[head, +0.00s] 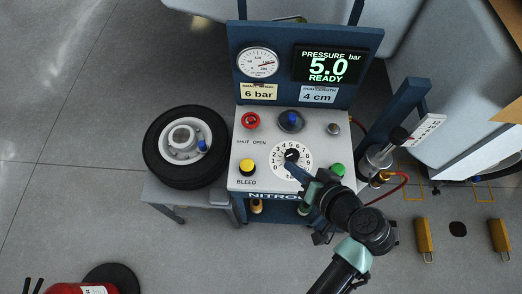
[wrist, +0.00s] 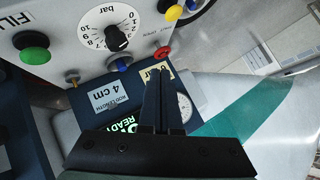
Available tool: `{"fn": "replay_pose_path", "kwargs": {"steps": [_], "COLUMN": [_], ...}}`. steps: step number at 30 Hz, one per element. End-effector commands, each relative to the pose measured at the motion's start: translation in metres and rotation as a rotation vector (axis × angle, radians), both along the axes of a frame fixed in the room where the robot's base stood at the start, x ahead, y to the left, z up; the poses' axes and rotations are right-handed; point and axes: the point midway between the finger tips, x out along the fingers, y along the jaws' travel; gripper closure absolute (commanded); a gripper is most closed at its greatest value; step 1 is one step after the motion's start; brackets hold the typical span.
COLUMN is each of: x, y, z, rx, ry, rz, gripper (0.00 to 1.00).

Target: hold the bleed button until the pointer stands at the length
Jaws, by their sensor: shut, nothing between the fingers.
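The yellow bleed button (head: 247,166) is at the lower left of the nitrogen cart's panel (head: 237,183); in the wrist view it shows at the top edge (wrist: 173,12). My gripper (head: 289,165) is shut and empty, over the lower part of the numbered dial, right of the button and apart from it. Its dark fingers (wrist: 158,75) also show in the wrist view. A card (head: 318,95) reads rod length 4 cm. A small strut (head: 375,163) stands right of the panel by a white scale plate (head: 428,128); its markings and pointer reading are too small to tell.
The display (head: 328,65) reads 5.0 bar, READY. A round gauge (head: 258,63), red knob (head: 250,121), blue knob (head: 291,121) and green button (head: 337,170) surround the dial (head: 278,164). A wheel (head: 160,171) lies left; a red hose (head: 391,193) runs right.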

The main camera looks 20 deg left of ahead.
Motion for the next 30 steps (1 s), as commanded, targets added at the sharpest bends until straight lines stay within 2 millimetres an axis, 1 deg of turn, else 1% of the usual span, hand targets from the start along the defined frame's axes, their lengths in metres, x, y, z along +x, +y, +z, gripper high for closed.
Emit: {"fn": "replay_pose_path", "kwargs": {"steps": [1,4,16,19,22,30], "x": [-0.009,-0.018,-0.016,-0.011,-0.002,0.025], "y": [0.003,0.006,0.009,0.016,0.028,0.066], "z": [-0.008,-0.015,-0.016,-0.022,-0.032,-0.067], "rx": [0.023,0.047,0.047,0.048,0.047,0.045], "ry": [0.023,0.042,0.042,0.042,0.041,0.042], "rz": [0.012,0.027,0.030,0.031,0.031,0.032], "gripper": [1.00,1.00,1.00,1.00,1.00,1.00]}}
